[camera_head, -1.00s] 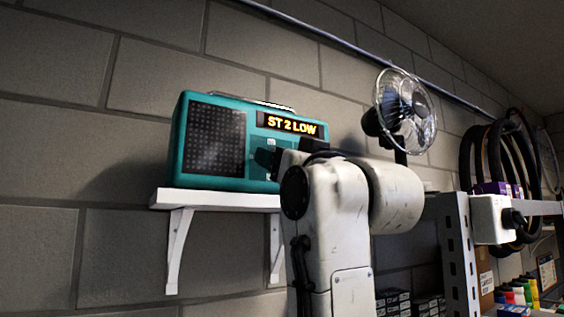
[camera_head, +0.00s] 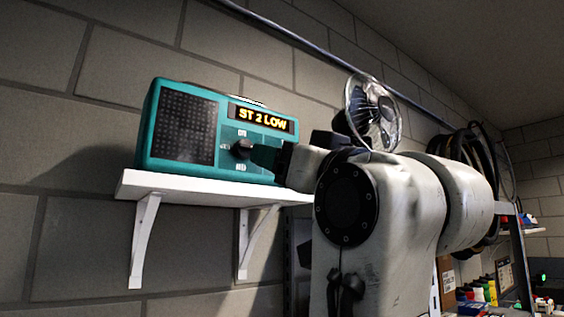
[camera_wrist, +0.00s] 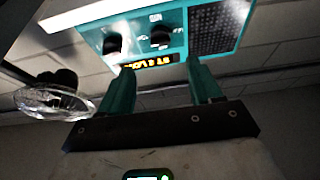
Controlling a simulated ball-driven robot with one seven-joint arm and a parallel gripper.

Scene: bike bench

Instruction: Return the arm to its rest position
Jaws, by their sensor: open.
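A teal radio (camera_head: 180,125) stands upright on a white wall shelf, its amber display (camera_head: 262,118) reading "ST 2 LOW". It has a dark speaker grille on the left and a black knob (camera_head: 241,149) on its front. My gripper (camera_head: 268,157) is in front of the right part of the radio's face, partly hidden by my arm. In the wrist view the radio (camera_wrist: 181,28) appears upside down with two dark knobs, beyond my gripper's two teal fingers (camera_wrist: 160,66). The fingers are wide apart with nothing between them.
The white shelf (camera_head: 200,187) runs under the radio. A fan with a clear guard (camera_head: 372,110) stands close behind my arm; it also shows in the wrist view (camera_wrist: 55,98). Black tyres (camera_head: 468,150) hang farther right, above coloured bottles (camera_head: 480,292). The wall left of the radio is clear.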

